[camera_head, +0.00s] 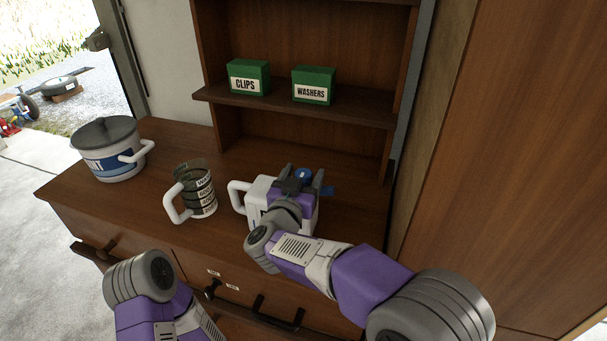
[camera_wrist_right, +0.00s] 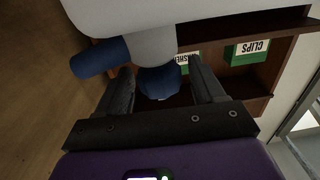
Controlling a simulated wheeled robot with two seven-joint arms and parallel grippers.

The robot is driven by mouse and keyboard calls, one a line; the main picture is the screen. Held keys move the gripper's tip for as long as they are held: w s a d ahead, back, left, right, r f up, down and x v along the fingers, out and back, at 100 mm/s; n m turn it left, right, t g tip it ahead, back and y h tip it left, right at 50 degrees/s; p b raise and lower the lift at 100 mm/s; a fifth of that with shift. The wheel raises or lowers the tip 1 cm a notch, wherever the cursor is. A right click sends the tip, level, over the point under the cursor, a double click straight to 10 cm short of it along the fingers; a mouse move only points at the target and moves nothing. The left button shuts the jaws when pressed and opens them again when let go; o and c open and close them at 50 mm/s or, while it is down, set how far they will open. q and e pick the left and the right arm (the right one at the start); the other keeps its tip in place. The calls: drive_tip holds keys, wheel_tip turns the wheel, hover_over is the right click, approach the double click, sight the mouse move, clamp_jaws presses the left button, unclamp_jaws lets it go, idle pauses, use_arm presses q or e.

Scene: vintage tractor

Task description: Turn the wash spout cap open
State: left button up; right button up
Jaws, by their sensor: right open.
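The white wash jug (camera_head: 262,188) stands on the wooden bench top with its handle to the left, partly hidden behind my right arm. Its round blue cap (camera_head: 303,173) shows at the top, between the fingers of my right gripper (camera_head: 304,179). In the right wrist view the blue cap (camera_wrist_right: 160,83) sits on a pale grey spout (camera_wrist_right: 154,45), between the two open dark fingers, with gaps on both sides. A blue bar (camera_wrist_right: 99,58) sticks out sideways from the spout. My left arm enters at the lower left; its gripper is out of view.
A dark measuring mug (camera_head: 202,189) with a white handle stands left of the jug. A white-and-blue pot (camera_head: 112,165) with a grey lid is farther left. Green CLIPS (camera_head: 248,78) and WASHERS (camera_head: 313,85) boxes sit on the shelf. A wooden panel (camera_head: 500,160) rises at the right.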

drive_tip(key=shift+w, duration=0.25)
drive_tip(key=c, duration=1)
